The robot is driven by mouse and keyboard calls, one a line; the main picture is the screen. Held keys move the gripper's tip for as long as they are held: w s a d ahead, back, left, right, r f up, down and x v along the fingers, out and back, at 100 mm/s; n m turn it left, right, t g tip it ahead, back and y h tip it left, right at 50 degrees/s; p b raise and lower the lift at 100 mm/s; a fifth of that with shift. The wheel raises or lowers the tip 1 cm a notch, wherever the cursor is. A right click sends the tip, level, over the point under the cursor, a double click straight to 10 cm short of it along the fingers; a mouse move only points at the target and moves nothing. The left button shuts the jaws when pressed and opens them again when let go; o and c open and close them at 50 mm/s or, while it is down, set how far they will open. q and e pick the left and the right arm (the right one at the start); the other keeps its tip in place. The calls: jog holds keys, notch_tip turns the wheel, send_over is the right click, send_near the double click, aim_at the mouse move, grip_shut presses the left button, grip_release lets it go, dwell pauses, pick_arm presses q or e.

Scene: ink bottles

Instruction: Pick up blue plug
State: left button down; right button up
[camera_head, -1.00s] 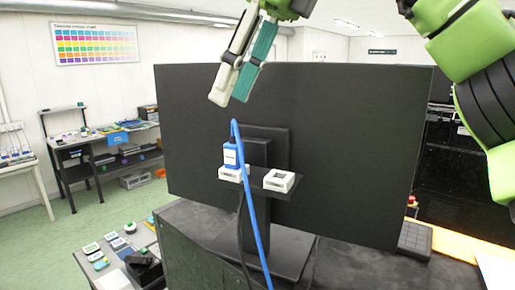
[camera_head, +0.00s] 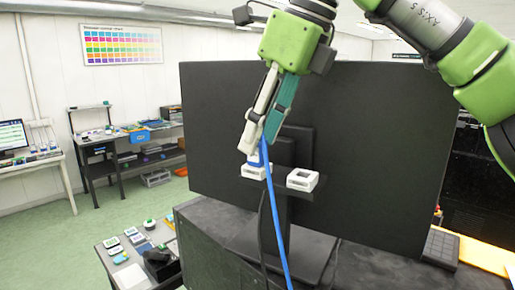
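The blue plug (camera_head: 255,160) sits upright in the left white socket (camera_head: 255,172) on a small dark shelf behind the black monitor. A blue cable (camera_head: 272,210) runs from the plug's top down past the shelf. My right gripper (camera_head: 259,145) comes from above, with one white and one teal finger pointing down. Its fingertips are at the plug's upper part and hide much of it. Whether they are closed on the plug I cannot tell. A second white socket (camera_head: 302,180) stands to the right and looks empty. My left gripper is not in view.
The large black monitor panel (camera_head: 370,150) stands close behind the gripper and shelf. Its stand rests on a dark table (camera_head: 375,270). A low side table (camera_head: 125,255) with small items is at the lower left. Shelves (camera_head: 105,140) line the left wall.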

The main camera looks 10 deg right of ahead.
jog(key=shift+x, duration=1.15)
jog(key=shift+w+f, duration=0.2)
jog(key=shift+w, duration=0.1)
jog(key=shift+s, duration=0.15)
jog(key=c, duration=0.9)
grip_shut()
jog(key=shift+r, duration=0.1)
jog(key=shift+r, duration=0.45)
notch_tip(320, 180, up, 2)
jog(key=shift+r, duration=0.1)
jog(key=s+a+r+p, duration=0.1)
jog(key=s+a+r, duration=0.1)
jog(key=a+r, duration=0.7)
jog(key=a, duration=0.5)
jog(key=shift+s+r+p, duration=0.15)
jog(key=shift+r+p, duration=0.15)
jog(key=shift+r, duration=0.1)
